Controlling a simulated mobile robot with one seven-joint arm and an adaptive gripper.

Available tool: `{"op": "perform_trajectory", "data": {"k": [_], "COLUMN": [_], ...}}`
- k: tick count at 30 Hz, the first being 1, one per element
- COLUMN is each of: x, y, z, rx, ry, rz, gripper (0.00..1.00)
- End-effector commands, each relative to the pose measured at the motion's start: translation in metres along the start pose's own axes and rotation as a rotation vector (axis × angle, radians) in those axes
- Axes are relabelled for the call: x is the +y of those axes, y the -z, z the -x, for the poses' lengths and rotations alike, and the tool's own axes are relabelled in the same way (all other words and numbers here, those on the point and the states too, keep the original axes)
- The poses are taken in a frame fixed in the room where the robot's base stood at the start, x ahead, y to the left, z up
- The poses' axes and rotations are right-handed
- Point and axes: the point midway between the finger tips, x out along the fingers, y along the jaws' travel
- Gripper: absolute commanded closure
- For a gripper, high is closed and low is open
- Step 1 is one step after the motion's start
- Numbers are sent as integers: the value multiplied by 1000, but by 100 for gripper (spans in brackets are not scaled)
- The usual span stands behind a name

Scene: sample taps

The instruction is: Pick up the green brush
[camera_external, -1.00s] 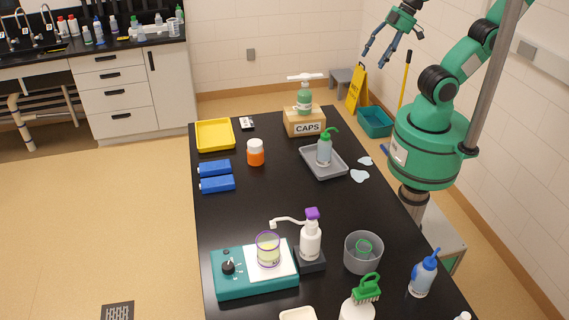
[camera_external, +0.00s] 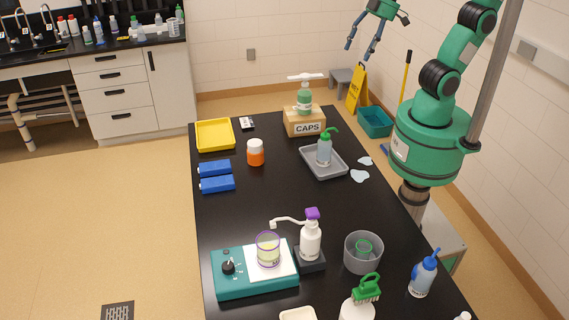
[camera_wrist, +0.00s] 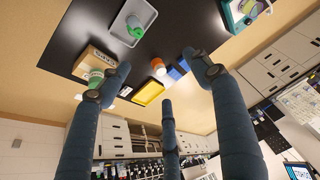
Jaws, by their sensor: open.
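The green brush (camera_external: 367,288) is at the near end of the black table in the external view. Its looped handle points up and its bristles face down, beside or on top of a white bottle (camera_external: 357,310) that the frame edge cuts. I cannot tell whether they touch. My gripper (camera_external: 363,47) is at the top of the external view, high beyond the table's far right corner, far from the brush. Its fingers are spread and empty. In the wrist view the fingers (camera_wrist: 160,95) are wide apart with nothing between them. The brush is not visible there.
Near the brush stand a grey round container (camera_external: 351,255), a blue-capped bottle (camera_external: 423,275), a purple-topped pump bottle (camera_external: 311,240) and a teal stirrer (camera_external: 257,286) with a beaker. A CAPS box (camera_external: 306,128) and grey tray (camera_external: 337,171) are farther back. The table's middle is clear.

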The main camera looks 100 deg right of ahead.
Motion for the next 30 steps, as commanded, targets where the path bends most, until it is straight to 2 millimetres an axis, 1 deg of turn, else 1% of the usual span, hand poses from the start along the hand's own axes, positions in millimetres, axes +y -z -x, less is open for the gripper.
{"op": "perform_trajectory", "data": {"k": [1, 3, 8, 15, 23, 30], "x": [-9, -19, -45, -89, -144, -201], "y": [13, 28, 61, 106, 147, 176], "z": [0, -1, -7, -21, -44, -72], "rx": [-12, -25, -54, -97, -142, -185], "ry": [5, 11, 22, 35, 44, 46], "rz": [2, 0, -2, -6, -9, -12], "gripper": [36, 36, 36, 36, 36, 36]}}
